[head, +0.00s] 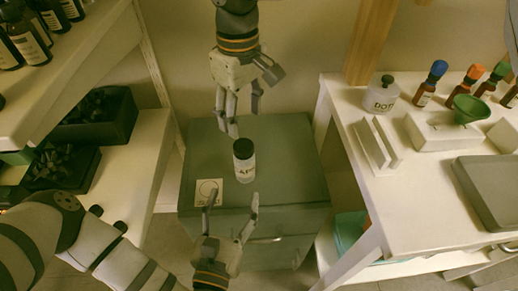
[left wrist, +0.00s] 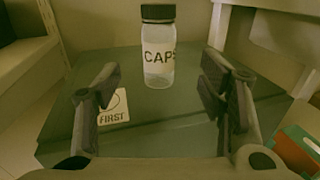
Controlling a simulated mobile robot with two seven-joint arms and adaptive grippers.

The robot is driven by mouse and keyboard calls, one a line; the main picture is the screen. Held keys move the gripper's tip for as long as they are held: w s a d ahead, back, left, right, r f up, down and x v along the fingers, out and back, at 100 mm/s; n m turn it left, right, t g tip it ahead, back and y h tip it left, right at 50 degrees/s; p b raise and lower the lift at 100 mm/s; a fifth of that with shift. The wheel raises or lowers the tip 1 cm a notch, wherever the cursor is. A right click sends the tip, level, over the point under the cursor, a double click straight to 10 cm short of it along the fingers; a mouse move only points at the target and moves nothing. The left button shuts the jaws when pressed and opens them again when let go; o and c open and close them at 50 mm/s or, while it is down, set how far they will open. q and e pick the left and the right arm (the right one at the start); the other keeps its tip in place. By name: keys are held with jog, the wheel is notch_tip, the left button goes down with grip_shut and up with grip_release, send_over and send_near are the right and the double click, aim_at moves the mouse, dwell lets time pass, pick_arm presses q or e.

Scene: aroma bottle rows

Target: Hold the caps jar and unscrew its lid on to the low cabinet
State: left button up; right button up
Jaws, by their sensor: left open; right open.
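The caps jar (head: 244,165) is clear with a dark lid (head: 243,146) and stands upright on the low green cabinet (head: 290,150). In the left wrist view the jar (left wrist: 158,60) shows its CAPS label, with the lid (left wrist: 158,12) on top. My left gripper (head: 231,204) is open in front of the jar, and its fingers (left wrist: 162,90) are apart on either side of the view with the jar beyond them. My right gripper (head: 238,112) is above and behind the jar, fingers pointing down, open and empty. Neither gripper touches the jar as far as I can see.
A white card (head: 209,192) marked FIRST lies left of the jar on the cabinet. A shelf (head: 150,150) with dark bins and bottles stands on the left. A white table (head: 420,190) with dropper bottles, a DOTS jar (head: 381,97), a green funnel (head: 471,109) and a grey tray (head: 490,190) is on the right.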

aim_at(242, 169)
pick_arm(q)
jog(key=shift+w, duration=0.4)
pick_arm(e)
jog(key=shift+s+a, duration=0.1)
jog(key=shift+s, duration=0.05)
pick_arm(q)
jog(key=x, duration=1)
jog(key=shift+w+d, duration=0.1)
jog(key=shift+w, duration=0.2)
pick_arm(e)
jog(key=shift+s+a, duration=0.1)
pick_arm(q)
grip_shut()
pick_arm(e)
jog(key=m, duration=0.6)
jog(key=shift+s+m, duration=0.15)
jog(key=shift+m, duration=0.15)
jog(key=m, duration=0.3)
jog(key=shift+m, duration=0.4)
jog(key=m, duration=1.2)
notch_tip(242, 169, down, 8)
jog(key=shift+r, duration=0.1)
